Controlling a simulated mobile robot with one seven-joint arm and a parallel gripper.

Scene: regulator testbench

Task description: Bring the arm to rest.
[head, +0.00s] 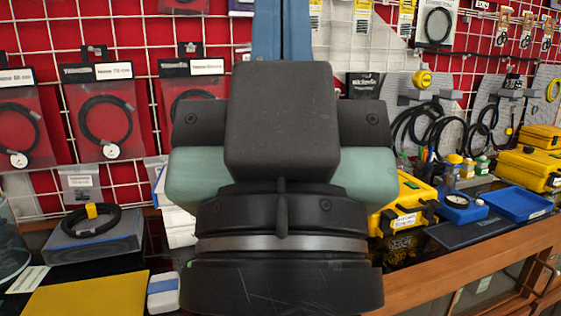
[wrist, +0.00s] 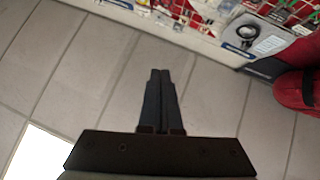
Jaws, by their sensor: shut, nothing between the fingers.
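My gripper (wrist: 160,72) shows in the wrist view with its two dark fingers together, shut and empty. It points over a grey tiled floor (wrist: 100,60), with nothing between or touching the fingers. In the head view my arm's dark wrist fills the middle, and the blue-grey fingers (head: 281,30) rise at the top in front of the wall rack. My arm hides part of the counter and rack behind it.
A wire rack (head: 145,40) with packaged hoses covers the back wall. The wooden counter (head: 450,262) holds yellow cases (head: 530,165), a blue tray (head: 524,203) and a yellow mat (head: 85,296). In the wrist view a red object (wrist: 295,92) lies at the right; the floor's middle is clear.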

